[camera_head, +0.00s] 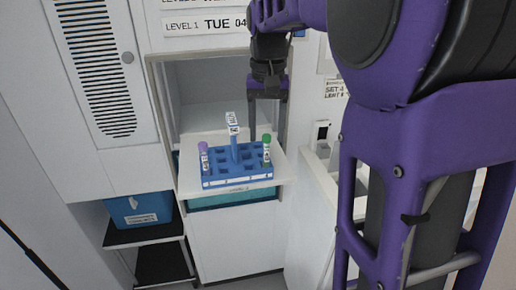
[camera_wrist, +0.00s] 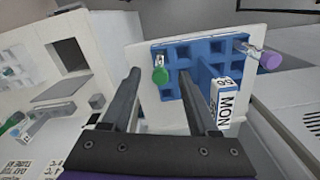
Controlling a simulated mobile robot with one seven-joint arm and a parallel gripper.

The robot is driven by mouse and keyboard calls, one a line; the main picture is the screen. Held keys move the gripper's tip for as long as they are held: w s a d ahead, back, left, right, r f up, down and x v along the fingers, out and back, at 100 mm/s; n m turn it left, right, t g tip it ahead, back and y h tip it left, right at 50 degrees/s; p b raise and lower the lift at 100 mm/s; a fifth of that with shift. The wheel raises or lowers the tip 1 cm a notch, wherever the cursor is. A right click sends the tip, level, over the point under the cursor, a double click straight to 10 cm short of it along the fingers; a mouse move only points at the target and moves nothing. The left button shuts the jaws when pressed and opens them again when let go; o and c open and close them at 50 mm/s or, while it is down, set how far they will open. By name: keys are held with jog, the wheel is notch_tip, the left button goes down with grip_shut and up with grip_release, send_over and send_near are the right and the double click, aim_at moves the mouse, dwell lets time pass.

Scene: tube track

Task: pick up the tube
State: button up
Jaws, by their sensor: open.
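A blue rack (camera_head: 238,182) stands on the white pull-out shelf. A tube with a green cap (camera_head: 266,146) stands upright at its right end, and a tube with a purple cap (camera_head: 203,158) stands at its left end. My gripper (camera_head: 267,137) is open and points down over the rack's right end. In the wrist view, the green-capped tube (camera_wrist: 160,74) shows between the two fingertips of my gripper (camera_wrist: 160,72), with a gap on both sides. Whether the fingers are level with the cap is hard to tell. The purple-capped tube (camera_wrist: 269,60) lies outside the right finger.
The cabinet opening (camera_head: 208,92) is behind the rack. A white-walled bin (camera_head: 315,185) is to the right. A blue box (camera_head: 140,209) sits lower left.

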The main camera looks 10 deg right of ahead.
notch_tip(320, 180, down, 2)
jog(key=shift+f, duration=0.15)
grip_shut()
dwell(0.3)
notch_tip(320, 180, up, 10)
jog(key=shift+r+p, duration=0.1)
jog(key=shift+p, duration=0.85)
